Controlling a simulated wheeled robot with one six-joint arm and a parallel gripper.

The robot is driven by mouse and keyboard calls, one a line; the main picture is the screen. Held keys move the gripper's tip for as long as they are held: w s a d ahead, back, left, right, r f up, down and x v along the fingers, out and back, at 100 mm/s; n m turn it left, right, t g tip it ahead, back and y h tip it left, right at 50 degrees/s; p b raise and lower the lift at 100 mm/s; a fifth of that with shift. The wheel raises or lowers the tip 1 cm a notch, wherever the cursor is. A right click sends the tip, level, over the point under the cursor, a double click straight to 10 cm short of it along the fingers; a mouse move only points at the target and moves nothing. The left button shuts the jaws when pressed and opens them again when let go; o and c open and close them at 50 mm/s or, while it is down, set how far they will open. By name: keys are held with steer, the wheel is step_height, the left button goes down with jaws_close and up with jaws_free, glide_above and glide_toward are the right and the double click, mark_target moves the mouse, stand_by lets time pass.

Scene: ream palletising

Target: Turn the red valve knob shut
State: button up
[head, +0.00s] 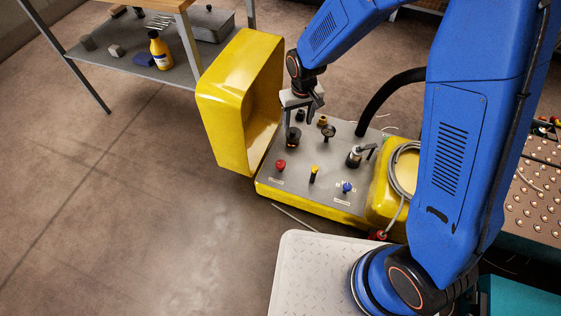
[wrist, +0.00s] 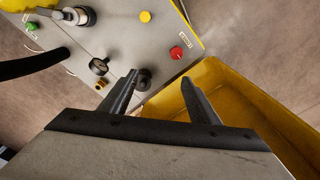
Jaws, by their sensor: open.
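The red valve knob (head: 280,165) stands at the near left corner of the grey panel (head: 330,178), beside a small label. It also shows in the wrist view (wrist: 177,52), beyond the fingertips. My gripper (head: 302,113) is open and empty above the panel's far left part, behind the red knob in the head view. In the wrist view my two fingers (wrist: 160,80) are spread apart, with a dark round fitting (wrist: 143,76) close to the left fingertip. Nothing is held. I cannot tell which way the knob is turned.
A yellow open cover (head: 215,125) stands upright at the panel's left. A yellow knob (head: 314,172), a blue knob (head: 347,187), a gauge (head: 328,131) and a lever fitting (head: 356,155) rise from the panel. A black hose (head: 385,95) arches behind. Open floor lies front left.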

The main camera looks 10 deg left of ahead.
steer(key=n, duration=0.1)
glide_above(281, 163)
step_height(281, 163, down, 9)
step_height(281, 163, down, 17)
steer(key=shift+a+f, duration=0.1)
steer(key=shift+a, duration=0.05)
stand_by(0.4)
steer(key=c, duration=1.1)
